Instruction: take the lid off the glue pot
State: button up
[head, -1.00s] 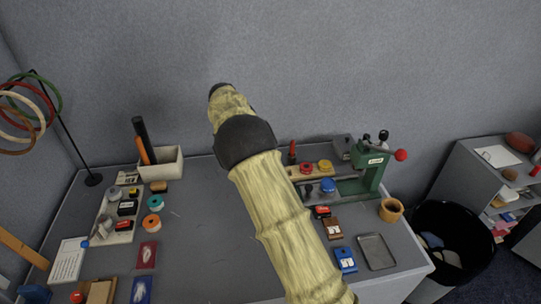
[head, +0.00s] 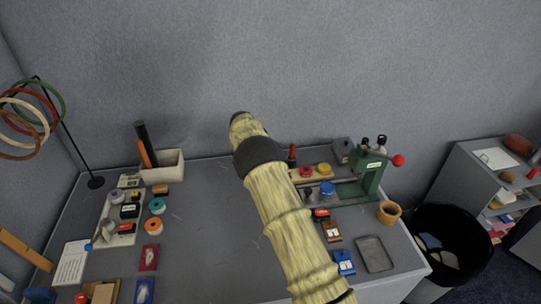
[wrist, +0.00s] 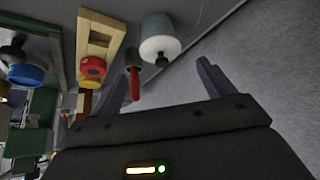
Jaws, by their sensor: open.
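A pale grey pot (wrist: 158,22) with a white lid (wrist: 160,48) and a small dark knob shows at the top of the wrist view, which looks upside down. It looks like the glue pot, with its lid on. My gripper (wrist: 167,60) is open and empty, its two fingers spread on either side of the pot in that picture. The pot lies beyond the fingertips, and I see no contact. In the head view my arm covers that part of the table, so the pot and fingers are hidden.
A red-handled tool (wrist: 133,75) stands close beside the pot, near one finger. A wooden stand (head: 304,178) with red and yellow pieces and a green press (head: 370,172) are to the right. The table's left-middle (head: 205,230) is clear. The grey wall is close behind.

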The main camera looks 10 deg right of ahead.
jog(key=shift+f, duration=0.1)
jog(key=shift+p+x, duration=0.85)
jog(key=shift+x, duration=1.8)
jog(key=shift+w, duration=0.1)
jog(key=c, duration=1)
jog(key=shift+c, duration=0.2)
